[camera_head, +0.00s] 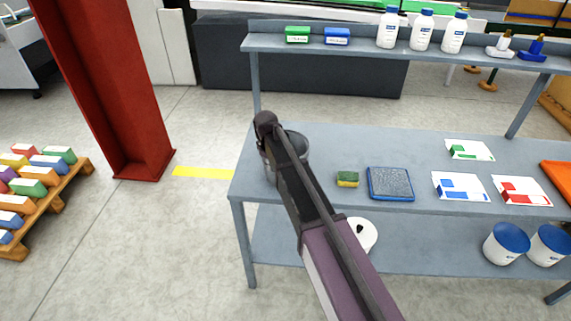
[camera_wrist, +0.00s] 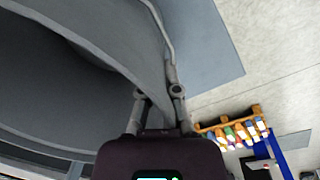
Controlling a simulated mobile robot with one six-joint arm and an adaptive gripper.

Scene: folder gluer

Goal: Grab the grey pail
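The grey pail (camera_head: 302,147) stands at the left end of the grey workbench, partly hidden behind my arm in the head view. In the wrist view the pail (camera_wrist: 75,75) fills the left and upper part, very close. My gripper (camera_wrist: 158,95) is right at the pail, with part of the pail's curved wall reaching between its fingers. I cannot tell whether the fingers press on the wall. The fingertips are hidden in the head view.
The workbench (camera_head: 330,195) also holds a sponge (camera_head: 347,179), a blue-framed pad (camera_head: 390,184) and several cartons. Bottles stand on the shelf (camera_head: 365,48) above. A red column (camera_head: 105,90) and a pallet (camera_head: 72,182) of coloured boxes are at left, with clear floor between.

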